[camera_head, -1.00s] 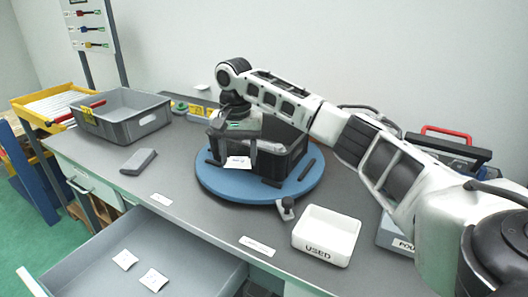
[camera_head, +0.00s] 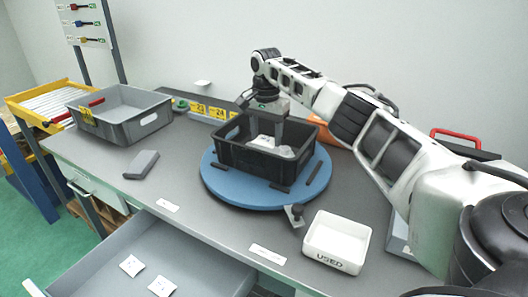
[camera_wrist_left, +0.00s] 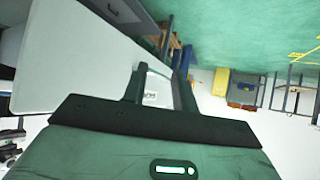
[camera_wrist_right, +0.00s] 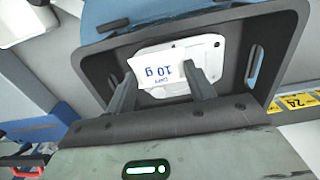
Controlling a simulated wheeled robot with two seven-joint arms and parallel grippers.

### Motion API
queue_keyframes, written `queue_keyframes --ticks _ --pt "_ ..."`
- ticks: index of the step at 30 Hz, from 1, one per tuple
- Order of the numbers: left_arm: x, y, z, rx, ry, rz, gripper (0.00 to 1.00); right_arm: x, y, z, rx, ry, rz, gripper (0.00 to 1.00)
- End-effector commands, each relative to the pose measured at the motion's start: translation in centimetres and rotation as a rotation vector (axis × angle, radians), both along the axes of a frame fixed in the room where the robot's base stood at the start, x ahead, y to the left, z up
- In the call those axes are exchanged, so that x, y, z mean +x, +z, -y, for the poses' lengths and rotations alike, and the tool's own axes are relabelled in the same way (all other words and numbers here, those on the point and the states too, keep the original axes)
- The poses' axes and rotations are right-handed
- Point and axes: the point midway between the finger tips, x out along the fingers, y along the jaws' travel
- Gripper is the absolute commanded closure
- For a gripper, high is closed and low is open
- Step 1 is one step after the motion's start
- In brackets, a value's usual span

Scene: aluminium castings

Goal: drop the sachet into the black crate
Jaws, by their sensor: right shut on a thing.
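The black crate (camera_head: 240,163) stands on the round blue turntable (camera_head: 225,190) on the bench. My right gripper (camera_head: 281,136) is over the crate, its fingers pointing down into the opening. In the right wrist view, my right gripper (camera_wrist_right: 160,85) is shut on a white sachet (camera_wrist_right: 152,75) marked "10 g". The sachet (camera_head: 263,141) also shows in the head view. A pale flat piece (camera_wrist_right: 207,48) with small holes lies behind it inside the crate (camera_wrist_right: 270,45).
Two more sachets (camera_head: 131,265) lie in the open drawer (camera_head: 190,262) at the front. A white "USED" tray (camera_head: 337,240) stands right of the turntable, near a small dark peg (camera_head: 294,214). A grey bin (camera_head: 120,113) and a dark grey block (camera_head: 141,164) are at left.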

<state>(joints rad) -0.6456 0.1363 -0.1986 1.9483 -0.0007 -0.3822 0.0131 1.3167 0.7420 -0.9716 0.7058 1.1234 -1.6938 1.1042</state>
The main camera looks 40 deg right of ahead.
Motion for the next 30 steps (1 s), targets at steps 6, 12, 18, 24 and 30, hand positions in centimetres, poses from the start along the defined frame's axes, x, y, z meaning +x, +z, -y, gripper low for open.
queue_keyframes --ticks 6,12,18,24,30 --pt "-0.3 0.1 0.0 -0.001 0.002 -0.005 0.72 0.0 -2.4 -0.1 0.000 0.001 -0.002 0.68" --pt "-0.3 0.4 0.0 -0.001 0.001 -0.003 0.72 0.0 -5.6 0.0 0.000 0.002 -0.002 0.68" --pt "-0.3 0.3 0.0 -0.001 0.003 -0.003 0.72 0.0 -6.4 -0.1 0.001 0.002 0.002 0.68" --pt "-0.4 0.3 0.0 -0.001 0.003 -0.004 0.72 0.0 -6.5 -0.1 0.001 0.003 0.002 0.68" --pt "-0.3 0.3 0.0 0.000 0.003 -0.004 0.72 0.0 -7.1 -0.1 0.001 0.002 0.001 0.68"
